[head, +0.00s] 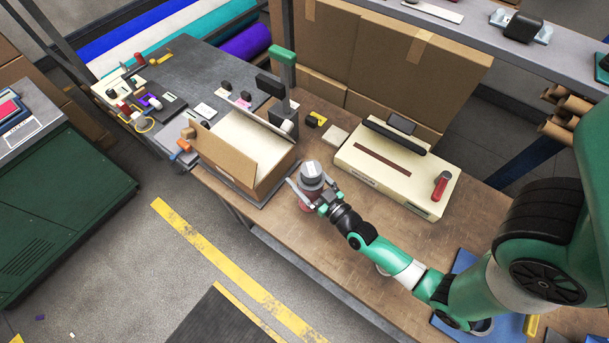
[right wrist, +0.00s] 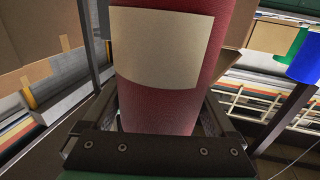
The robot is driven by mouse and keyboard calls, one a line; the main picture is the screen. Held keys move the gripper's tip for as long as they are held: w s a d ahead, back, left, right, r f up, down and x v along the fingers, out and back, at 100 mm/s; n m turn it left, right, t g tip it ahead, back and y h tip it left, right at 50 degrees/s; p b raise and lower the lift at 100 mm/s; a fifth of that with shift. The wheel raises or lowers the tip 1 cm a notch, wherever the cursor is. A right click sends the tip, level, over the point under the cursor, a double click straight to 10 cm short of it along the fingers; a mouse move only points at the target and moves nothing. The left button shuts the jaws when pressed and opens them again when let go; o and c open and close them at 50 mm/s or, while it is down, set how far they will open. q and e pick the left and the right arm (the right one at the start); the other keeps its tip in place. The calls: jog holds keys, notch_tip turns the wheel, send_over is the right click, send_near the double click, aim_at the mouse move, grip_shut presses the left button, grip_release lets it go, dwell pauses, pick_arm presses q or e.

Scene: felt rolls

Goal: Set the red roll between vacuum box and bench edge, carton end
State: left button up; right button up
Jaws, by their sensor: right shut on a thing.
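The red roll (right wrist: 165,105), with a beige label, fills the right wrist view between the two fingers of my right gripper (right wrist: 165,130). In the head view my right gripper (head: 314,192) is shut on it near the bench's front edge. There only a reddish part of the roll (head: 307,206) shows under a grey round top. Whether the roll touches the bench is unclear. The cream vacuum box (head: 385,178), with a black bar and red lever, stands behind and right of it. The open carton (head: 231,160) stands to its left. My left gripper is not in view.
The brown bench (head: 345,235) has clear top between the vacuum box and its front edge, partly under my right arm. A small pale block (head: 335,135) and a yellow-and-black item (head: 316,119) lie behind the roll. Large cartons (head: 395,55) stand at the back.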

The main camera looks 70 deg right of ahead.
aim_at(318, 195)
jog(key=shift+f+b, duration=0.45)
jog(key=shift+f, duration=0.1)
dwell(0.5)
jog(key=o, duration=1.4)
jog(key=p+v, duration=0.2)
jog(key=v, duration=0.8)
jog(key=shift+s+a+r, duration=0.1)
jog(key=shift+s+a, duration=0.15)
jog(key=shift+a, duration=0.05)
jog(key=shift+s+a, duration=0.1)
jog(key=shift+s, duration=0.4)
